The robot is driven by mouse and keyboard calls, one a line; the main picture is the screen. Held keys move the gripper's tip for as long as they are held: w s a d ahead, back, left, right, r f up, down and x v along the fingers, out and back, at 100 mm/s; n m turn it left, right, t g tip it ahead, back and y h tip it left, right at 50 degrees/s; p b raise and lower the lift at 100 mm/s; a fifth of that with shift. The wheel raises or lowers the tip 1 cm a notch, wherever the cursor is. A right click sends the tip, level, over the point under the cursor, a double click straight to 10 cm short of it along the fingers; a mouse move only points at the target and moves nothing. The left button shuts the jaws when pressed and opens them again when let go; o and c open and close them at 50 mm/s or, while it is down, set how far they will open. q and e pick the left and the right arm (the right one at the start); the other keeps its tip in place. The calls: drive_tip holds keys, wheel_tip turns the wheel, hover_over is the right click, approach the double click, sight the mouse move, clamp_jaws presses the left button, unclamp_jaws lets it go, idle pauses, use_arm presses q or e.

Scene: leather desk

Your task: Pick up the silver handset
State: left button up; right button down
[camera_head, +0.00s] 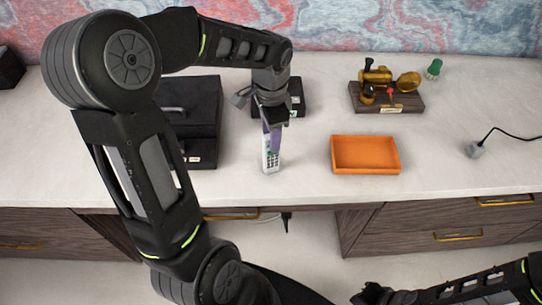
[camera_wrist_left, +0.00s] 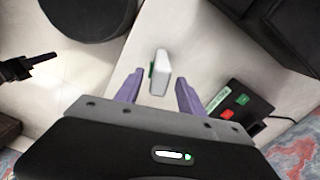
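The silver handset (camera_head: 270,158), pale with small dark and green keys, is on the white desk near its front edge. In the left wrist view the handset (camera_wrist_left: 160,73) shows ahead of the fingers, between their tips. My left gripper (camera_head: 272,137) points down over the handset, and its purple fingers hide part of its far end. In the left wrist view the left gripper (camera_wrist_left: 159,78) is open, with a gap on both sides of the handset. My right gripper (camera_head: 371,295) is low at the bottom edge, dark and partly cut off, so its opening cannot be told.
A black box (camera_head: 203,100) stands left of the handset. A dark device with red and green buttons (camera_wrist_left: 240,101) lies behind it. An orange tray (camera_head: 365,155) is to the right, with a gold ornament on a base (camera_head: 386,98) beyond. The desk between handset and tray is clear.

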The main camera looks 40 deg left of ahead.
use_arm(q)
clamp_jaws()
idle(1.2)
